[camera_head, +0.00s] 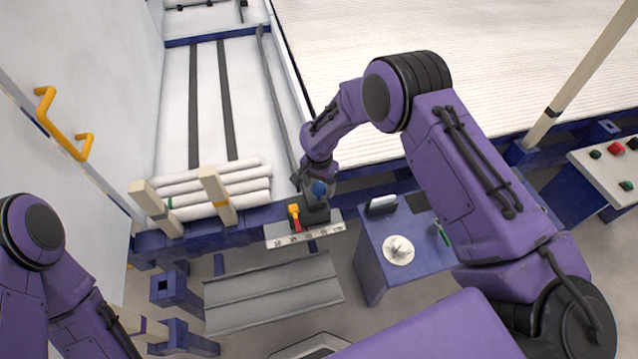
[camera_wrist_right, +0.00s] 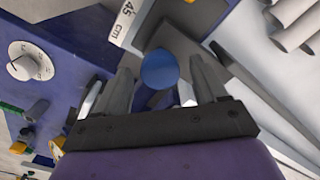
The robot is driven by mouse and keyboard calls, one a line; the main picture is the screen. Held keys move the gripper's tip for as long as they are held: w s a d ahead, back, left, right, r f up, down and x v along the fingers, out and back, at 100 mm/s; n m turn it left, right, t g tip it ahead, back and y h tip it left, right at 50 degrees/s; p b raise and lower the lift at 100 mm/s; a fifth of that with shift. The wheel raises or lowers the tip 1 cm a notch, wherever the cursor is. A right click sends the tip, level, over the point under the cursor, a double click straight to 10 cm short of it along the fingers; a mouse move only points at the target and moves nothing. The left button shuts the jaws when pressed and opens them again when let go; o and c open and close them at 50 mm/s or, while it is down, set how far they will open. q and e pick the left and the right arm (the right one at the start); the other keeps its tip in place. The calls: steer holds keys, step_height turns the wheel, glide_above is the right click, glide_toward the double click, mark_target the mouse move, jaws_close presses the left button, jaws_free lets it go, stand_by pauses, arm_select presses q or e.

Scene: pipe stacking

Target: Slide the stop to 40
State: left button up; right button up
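The stop is a dark block (camera_head: 316,213) with a round blue knob (camera_head: 318,188) on top, at the right part of a pale numbered scale (camera_head: 305,236). In the right wrist view the blue knob (camera_wrist_right: 159,69) lies between the fingers of my right gripper (camera_wrist_right: 160,72), with what looks like a small gap on each side. That gripper (camera_head: 316,176) is at the knob in the head view, its fingers partly hidden. The scale end (camera_wrist_right: 128,20) shows "45 cm" in the wrist view. My left arm is at the lower left; its gripper is out of view.
A yellow handle with a red part (camera_head: 295,217) stands just left of the stop. White pipes (camera_head: 215,188) lie between two posts on the left. A blue cabinet with a white dial (camera_head: 398,250) stands to the right. A grey tray (camera_head: 272,294) is below the scale.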

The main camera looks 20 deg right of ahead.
step_height(320, 180, up, 11)
steer(key=shift+f, duration=0.2)
stand_by(0.6)
